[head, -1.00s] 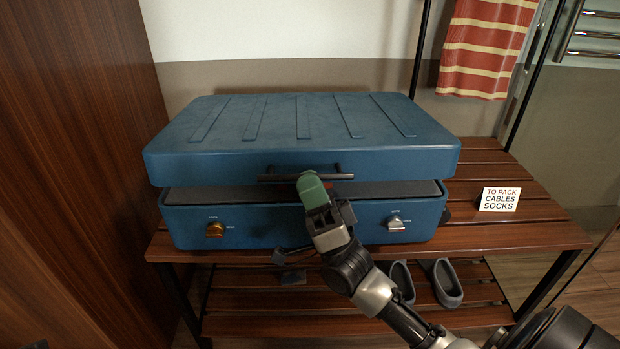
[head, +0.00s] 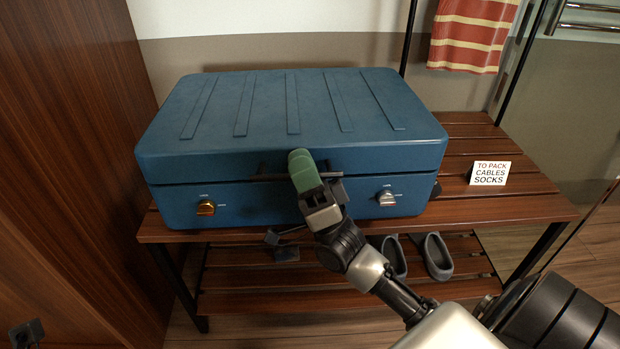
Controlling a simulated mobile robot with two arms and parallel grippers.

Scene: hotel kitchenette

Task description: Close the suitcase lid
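The blue suitcase (head: 205,209) lies on the slatted rack. Its ribbed lid (head: 265,105) is down, with only a thin dark seam between lid and base; I cannot tell whether a slight gap remains. A dark handle (head: 268,177) is on the lid's front. A brass latch (head: 206,207) is at the base's left front and a silver latch (head: 387,197) at its right. My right gripper (head: 305,170) is at the front middle, its green fingertip over the handle and lid edge. Its other finger is not clear, so its opening cannot be judged. My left gripper is not in view.
Grey shoes (head: 437,257) are on the lower shelf. A wooden panel (head: 75,120) stands close on the left. A striped towel (head: 470,38) hangs behind.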

